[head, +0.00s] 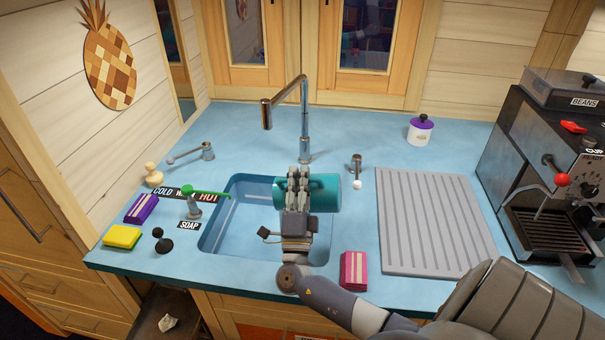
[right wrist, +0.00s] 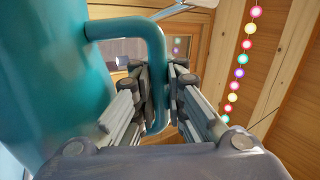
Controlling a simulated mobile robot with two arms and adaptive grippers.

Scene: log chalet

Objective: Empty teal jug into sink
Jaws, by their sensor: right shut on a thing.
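The teal jug (head: 324,193) is tipped on its side in the air over the right part of the sink (head: 236,232). My right gripper (head: 298,178) is shut on its handle and covers the jug's middle in the head view. In the right wrist view the jug's smooth wall (right wrist: 50,80) fills the left side, and its handle (right wrist: 157,60) passes between the closed fingers (right wrist: 158,85). The jug's mouth and contents cannot be made out, and no stream of liquid shows. My left gripper is not in view.
The tall faucet (head: 304,125) stands behind the sink. A soap pump with a green spout (head: 208,192), sponges (head: 122,236) and a black knob (head: 161,240) are left. A pink sponge (head: 354,269), ridged drainboard (head: 435,225) and coffee machine (head: 550,170) are right.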

